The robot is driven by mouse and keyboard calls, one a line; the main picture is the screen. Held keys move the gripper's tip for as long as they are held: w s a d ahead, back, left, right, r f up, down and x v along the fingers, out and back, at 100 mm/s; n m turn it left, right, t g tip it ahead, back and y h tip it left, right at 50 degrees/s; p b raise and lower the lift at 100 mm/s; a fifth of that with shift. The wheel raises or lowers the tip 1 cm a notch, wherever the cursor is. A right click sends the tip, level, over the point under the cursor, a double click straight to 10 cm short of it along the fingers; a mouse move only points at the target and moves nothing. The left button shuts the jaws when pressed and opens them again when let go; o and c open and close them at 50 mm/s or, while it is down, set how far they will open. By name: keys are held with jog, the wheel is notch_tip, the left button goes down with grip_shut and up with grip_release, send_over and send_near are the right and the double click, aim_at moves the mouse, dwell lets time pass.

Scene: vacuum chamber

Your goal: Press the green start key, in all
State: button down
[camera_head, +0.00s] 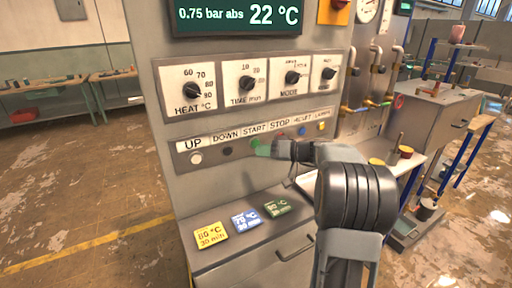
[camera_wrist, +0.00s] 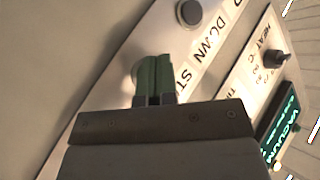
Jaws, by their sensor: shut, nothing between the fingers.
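The START label (camera_head: 254,128) is on the grey panel's key row, between DOWN and STOP. My gripper (camera_head: 263,149) is shut, with its green-looking fingertips just under that label, at the green start key. In the wrist view my shut fingers (camera_wrist: 156,62) point at the panel beside the partly covered "ST" lettering. The start key is mostly hidden behind the fingers; only a pale round edge (camera_wrist: 134,73) shows beside them. I cannot tell whether the fingertips touch or press the key.
The pale UP key (camera_head: 196,159) and dark DOWN key (camera_head: 227,151) are to the left, other coloured keys to the right. Several knobs (camera_head: 247,82) sit above. A display (camera_head: 237,15) reads 0.75 bar abs, 22 °C. Yellow, blue and green cards (camera_head: 211,236) lie on the ledge below.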

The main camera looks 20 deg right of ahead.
jog(key=shift+s, duration=0.1)
jog(key=shift+s+d+b, duration=0.15)
jog(key=shift+s+b, duration=0.8)
jog(key=shift+s, duration=0.25)
jog(key=shift+s+d+b, duration=0.1)
jog(key=shift+s+b, duration=0.8)
jog(key=shift+s, duration=0.3)
